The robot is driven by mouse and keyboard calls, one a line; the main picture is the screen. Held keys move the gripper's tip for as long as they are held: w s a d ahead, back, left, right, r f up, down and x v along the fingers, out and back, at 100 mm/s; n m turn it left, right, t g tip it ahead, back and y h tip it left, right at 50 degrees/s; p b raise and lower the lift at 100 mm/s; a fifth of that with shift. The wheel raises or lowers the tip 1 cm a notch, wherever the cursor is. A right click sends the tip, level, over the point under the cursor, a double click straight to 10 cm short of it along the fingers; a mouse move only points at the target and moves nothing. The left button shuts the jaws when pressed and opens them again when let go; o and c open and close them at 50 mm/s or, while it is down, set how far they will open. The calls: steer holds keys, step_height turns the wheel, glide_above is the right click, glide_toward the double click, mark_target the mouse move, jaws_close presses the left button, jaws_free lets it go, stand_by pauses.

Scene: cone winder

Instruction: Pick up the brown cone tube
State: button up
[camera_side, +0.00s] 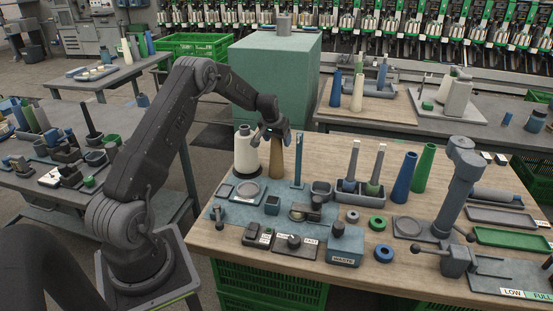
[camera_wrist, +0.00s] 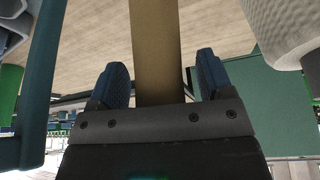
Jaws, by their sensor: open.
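The brown cone tube (camera_side: 276,157) stands upright on the wooden table, just right of the white wound cone. My gripper (camera_side: 271,136) is at its upper part in the side view. In the wrist view the tube (camera_wrist: 156,50) runs between the two blue-padded fingers of my gripper (camera_wrist: 160,82). The fingers are open, with a gap visible on each side of the tube. The tube's end nearest the palm is hidden behind the gripper's grey plate.
The white cone (camera_side: 246,152) stands close on the left, and a blue post (camera_side: 298,160) close on the right. Blue (camera_side: 404,178) and green (camera_side: 423,168) cone tubes stand farther right. Small fixtures and a waste box (camera_side: 345,247) crowd the table's front.

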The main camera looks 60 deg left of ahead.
steer(key=c, duration=1)
steer(key=shift+o, duration=0.2)
step_height(320, 180, up, 16)
stand_by(0.7)
steer(key=shift+r, duration=0.1)
